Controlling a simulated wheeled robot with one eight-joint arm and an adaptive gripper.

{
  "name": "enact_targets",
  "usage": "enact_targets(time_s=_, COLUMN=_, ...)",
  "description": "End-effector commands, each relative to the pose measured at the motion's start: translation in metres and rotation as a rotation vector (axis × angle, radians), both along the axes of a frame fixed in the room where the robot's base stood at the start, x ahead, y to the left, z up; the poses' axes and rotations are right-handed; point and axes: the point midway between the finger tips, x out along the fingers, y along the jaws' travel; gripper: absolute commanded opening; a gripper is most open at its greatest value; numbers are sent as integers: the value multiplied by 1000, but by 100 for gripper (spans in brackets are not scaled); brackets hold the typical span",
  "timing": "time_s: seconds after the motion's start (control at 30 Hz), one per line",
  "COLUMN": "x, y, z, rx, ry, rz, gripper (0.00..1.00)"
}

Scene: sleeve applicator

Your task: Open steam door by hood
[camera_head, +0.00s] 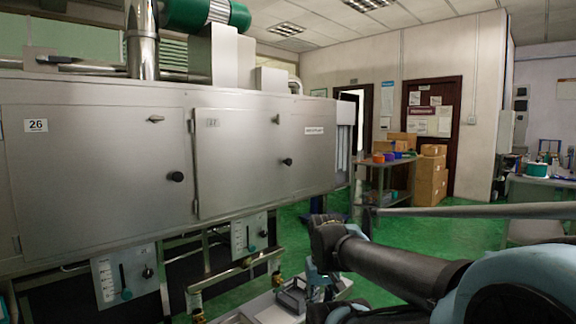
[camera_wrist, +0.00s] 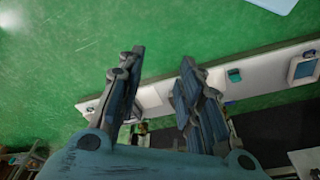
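The steam hood is a long stainless steel housing across the left of the head view. One steam door (camera_head: 95,130) on it carries a "26" label and a dark round knob (camera_head: 175,176). A second steam door (camera_head: 240,140) to its right has a small, hard-to-read label and another dark knob (camera_head: 287,161). Both doors look shut. My gripper (camera_wrist: 162,58) is open in the wrist view, its two fingers apart with nothing between them. In the head view it is partly hidden by my arm, low in the picture, below and right of the doors. It touches neither door.
Gauge panels (camera_head: 118,278) and valves hang below the housing. A shelf cart (camera_head: 385,183) with coloured items and stacked cardboard boxes (camera_head: 430,175) stand farther back. A table (camera_head: 540,182) is at the right.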

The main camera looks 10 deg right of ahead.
Motion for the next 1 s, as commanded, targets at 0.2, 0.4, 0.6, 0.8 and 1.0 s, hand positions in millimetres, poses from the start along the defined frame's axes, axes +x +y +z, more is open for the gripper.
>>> enact_targets(time_s=0.2, x=-6, y=2, z=6, rx=9, ry=-13, rz=5, gripper=50)
enact_targets(time_s=0.4, x=23, y=22, z=29, rx=108, ry=-43, rz=81, gripper=50)
enact_targets(time_s=0.6, x=85, y=52, z=76, rx=284, ry=-153, rz=219, gripper=50)
enact_targets(time_s=0.8, x=159, y=65, z=129, rx=428, ry=-328, rz=341, gripper=50)
enact_targets(time_s=1.0, x=237, y=56, z=185, rx=523, ry=-557, rz=434, gripper=50)
